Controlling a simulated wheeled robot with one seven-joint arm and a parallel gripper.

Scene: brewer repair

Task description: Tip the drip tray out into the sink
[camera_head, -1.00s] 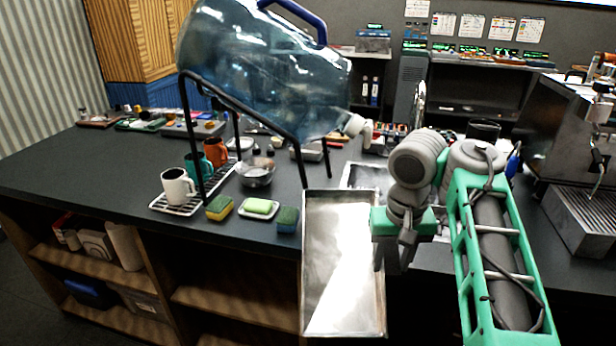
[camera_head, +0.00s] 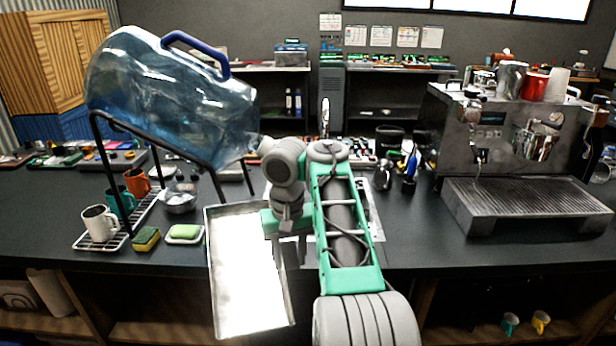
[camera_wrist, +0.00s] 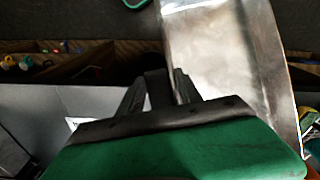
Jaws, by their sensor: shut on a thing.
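The drip tray (camera_head: 248,270) is a long, shallow, shiny metal tray. It hangs in front of the counter's front edge, with its bright inside facing my head camera. My gripper (camera_head: 283,243) is shut on the tray's right side wall. In the wrist view the tray (camera_wrist: 220,60) runs up and down to the right of my gripper's fingers (camera_wrist: 160,90). The sink (camera_head: 376,222) is mostly hidden behind my arm; only a strip of its metal rim shows to the right, with the tap (camera_head: 325,115) behind. I cannot tell whether the tray holds liquid.
A large blue water bottle (camera_head: 175,95) lies tilted on a black stand at left. Mugs (camera_head: 100,222), a sponge (camera_head: 146,238) and a soap dish (camera_head: 184,234) stand left of the tray. An espresso machine (camera_head: 520,150) is at right.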

